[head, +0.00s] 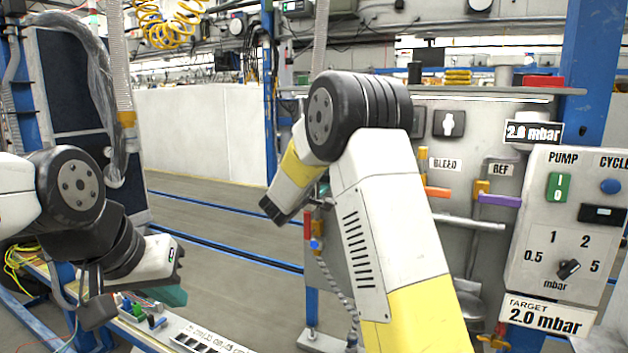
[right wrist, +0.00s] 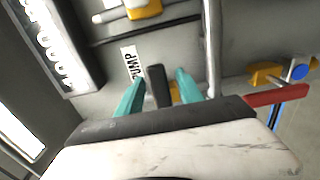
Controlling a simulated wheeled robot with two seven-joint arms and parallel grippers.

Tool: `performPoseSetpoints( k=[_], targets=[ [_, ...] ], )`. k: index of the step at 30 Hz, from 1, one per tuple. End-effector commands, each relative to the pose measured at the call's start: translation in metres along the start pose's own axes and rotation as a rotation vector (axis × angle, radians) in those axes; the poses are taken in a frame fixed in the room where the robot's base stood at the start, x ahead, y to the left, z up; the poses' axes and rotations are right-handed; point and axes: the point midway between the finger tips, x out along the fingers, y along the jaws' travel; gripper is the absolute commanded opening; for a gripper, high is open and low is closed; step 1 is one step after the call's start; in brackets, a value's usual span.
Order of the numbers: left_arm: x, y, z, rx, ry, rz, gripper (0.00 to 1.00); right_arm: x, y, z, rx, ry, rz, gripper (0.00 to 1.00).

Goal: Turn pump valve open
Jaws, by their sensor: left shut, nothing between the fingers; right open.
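In the right wrist view my right gripper (right wrist: 161,78) is open. Its two teal fingers stand either side of a dark upright handle (right wrist: 156,86), close to a label reading PUMP (right wrist: 132,63). I cannot tell whether either finger touches the handle. A bit of yellow shows behind the handle. In the head view my right arm hides the pump valve and most of that gripper; only a sliver of teal (head: 323,189) shows. My left gripper (head: 170,296) is shut and empty at the lower left, over the bench and far from the valve panel.
On the panel are the orange BLEED handle (head: 437,192), the purple REF handle (head: 499,200) and a control box (head: 565,215) with PUMP switch and dial. A red handle (right wrist: 277,96) lies right of my right gripper. A horizontal pipe (head: 470,222) crosses the panel.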

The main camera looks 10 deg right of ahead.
Motion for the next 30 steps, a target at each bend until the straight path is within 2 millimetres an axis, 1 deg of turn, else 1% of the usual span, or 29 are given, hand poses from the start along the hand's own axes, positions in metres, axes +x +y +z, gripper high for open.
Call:
performPoseSetpoints(
  k=[1,7,30],
  targets=[
    [0.0,0.0,0.0,0.0,0.0,0.0,0.0,-0.0001,0.0,0.0001,0.0,0.0,0.0,0.4],
    [0.0,0.0,0.0,0.0,0.0,0.0,0.0,-0.0003,0.0,0.0001,0.0,0.0,0.0,0.0],
    [0.0,0.0,0.0,0.0,0.0,0.0,0.0,-0.0006,-0.0006,0.0,0.0,0.0,-0.001,0.0]
  ],
)
